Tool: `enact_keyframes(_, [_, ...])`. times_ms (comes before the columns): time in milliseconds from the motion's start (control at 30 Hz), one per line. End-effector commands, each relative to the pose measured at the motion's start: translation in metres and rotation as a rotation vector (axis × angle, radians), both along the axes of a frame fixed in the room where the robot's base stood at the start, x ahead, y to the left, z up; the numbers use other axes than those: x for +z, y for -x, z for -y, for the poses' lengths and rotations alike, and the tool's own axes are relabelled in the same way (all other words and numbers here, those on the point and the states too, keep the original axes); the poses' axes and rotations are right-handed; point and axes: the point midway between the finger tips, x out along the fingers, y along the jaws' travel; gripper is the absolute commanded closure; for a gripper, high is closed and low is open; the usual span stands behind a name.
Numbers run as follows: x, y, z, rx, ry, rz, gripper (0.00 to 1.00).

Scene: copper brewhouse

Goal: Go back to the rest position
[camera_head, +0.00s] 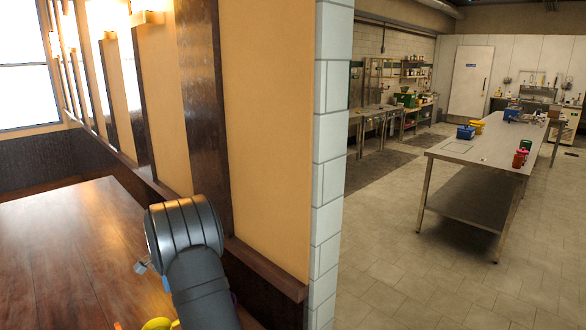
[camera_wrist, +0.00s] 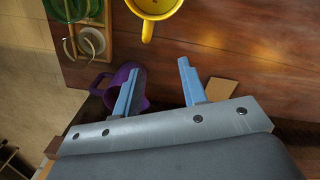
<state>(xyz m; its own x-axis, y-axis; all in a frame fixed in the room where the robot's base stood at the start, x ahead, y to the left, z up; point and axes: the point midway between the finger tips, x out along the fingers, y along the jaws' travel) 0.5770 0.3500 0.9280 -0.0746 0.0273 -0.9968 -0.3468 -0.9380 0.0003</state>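My gripper (camera_wrist: 157,80) shows in the wrist view with its two blue fingers spread well apart. It is open and nothing is held between the fingers. A purple mug (camera_wrist: 103,97) lies behind the left finger, which hides part of it; I cannot tell whether they touch. A yellow mug (camera_wrist: 157,28) is beyond the fingertips, at the top edge. In the head view my dark arm reaches over the wooden table (camera_head: 60,240), and a bit of yellow (camera_head: 158,324) shows at the bottom edge. The fingers are mostly hidden there.
A wooden tray (camera_wrist: 112,32) with green items and a pale ring-shaped thing stands at the upper left. A flat tan piece (camera_wrist: 222,92) lies right of the fingers. A wall with a wooden ledge (camera_head: 270,272) borders the table. A steel table (camera_head: 470,150) stands far off.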

Motion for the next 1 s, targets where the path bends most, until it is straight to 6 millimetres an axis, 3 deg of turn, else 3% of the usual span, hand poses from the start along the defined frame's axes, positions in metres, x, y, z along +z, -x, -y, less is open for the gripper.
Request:
enact_keyframes(100, [-0.002,-0.009,0.017,0.016,0.001,0.0,0.61])
enact_keyframes(300, [-0.003,-0.015,0.031,0.034,0.0,0.0,0.61])
enact_keyframes(1000, [-0.001,-0.018,0.036,0.033,-0.003,0.005,0.61])
